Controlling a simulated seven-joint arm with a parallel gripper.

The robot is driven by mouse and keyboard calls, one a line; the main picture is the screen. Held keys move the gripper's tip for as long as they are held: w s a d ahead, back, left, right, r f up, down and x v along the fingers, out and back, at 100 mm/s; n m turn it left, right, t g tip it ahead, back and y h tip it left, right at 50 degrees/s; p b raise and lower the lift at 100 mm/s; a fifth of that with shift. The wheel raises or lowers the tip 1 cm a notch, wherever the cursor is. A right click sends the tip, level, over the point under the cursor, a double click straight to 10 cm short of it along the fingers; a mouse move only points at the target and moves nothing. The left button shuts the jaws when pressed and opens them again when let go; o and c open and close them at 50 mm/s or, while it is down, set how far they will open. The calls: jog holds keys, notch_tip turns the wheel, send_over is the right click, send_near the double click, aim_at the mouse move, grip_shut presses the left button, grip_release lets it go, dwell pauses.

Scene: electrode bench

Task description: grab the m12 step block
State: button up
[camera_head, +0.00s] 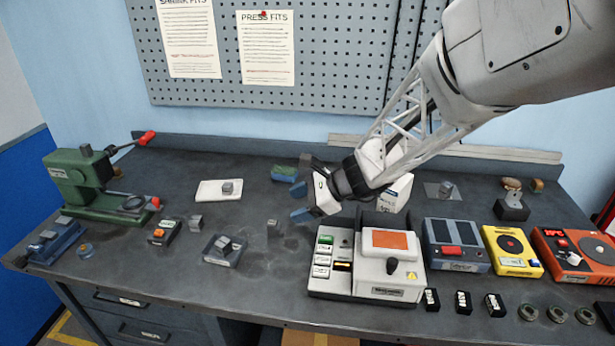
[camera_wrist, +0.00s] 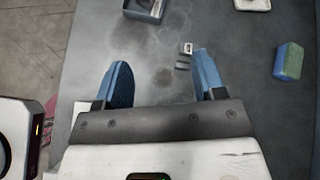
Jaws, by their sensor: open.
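A small grey stepped block (camera_head: 273,229) stands alone on the bench left of the white-and-grey device. In the wrist view this block (camera_wrist: 186,50) has a pale labelled face and lies just inside and ahead of the right fingertip. I cannot read its label, so I cannot tell whether it is the M12 one. Similar grey blocks sit on the white tray (camera_head: 205,190), in the grey tray (camera_head: 213,257) and loose nearby (camera_head: 196,222). My gripper (camera_head: 299,199) is open and empty above the bench; its blue fingers (camera_wrist: 163,78) are spread wide.
The white-and-grey device (camera_head: 342,285) stands close right of the lone block. A blue-green sponge (camera_head: 284,173) lies behind it. A green press (camera_head: 85,180) stands at the left; blue, yellow and orange devices (camera_head: 512,251) stand at the right. Bench around the block is clear.

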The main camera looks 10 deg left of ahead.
aim_at(276, 223)
jog(key=w+a+f+m, duration=0.1)
jog(key=w+a+f, duration=0.1)
jog(key=w+a+f+m+y, duration=0.1)
jog(key=w+a+m, duration=0.1)
jog(key=a, duration=0.1)
jog(key=w+a+f+m+y, duration=0.1)
jog(key=w+a+f, duration=0.1)
jog(key=shift+a+f+m+t, duration=0.15)
jog(key=shift+f+m+t, duration=0.15)
jog(key=shift+t, duration=0.1)
jog(key=shift+f, duration=1.75)
jog(key=shift+f, duration=0.5)
jog(key=f, duration=0.1)
jog(key=a+f, duration=0.1)
jog(key=f, duration=0.1)
jog(key=shift+a, duration=0.2)
jog(key=shift+a+f, duration=0.3)
jog(key=shift+a, duration=0.35)
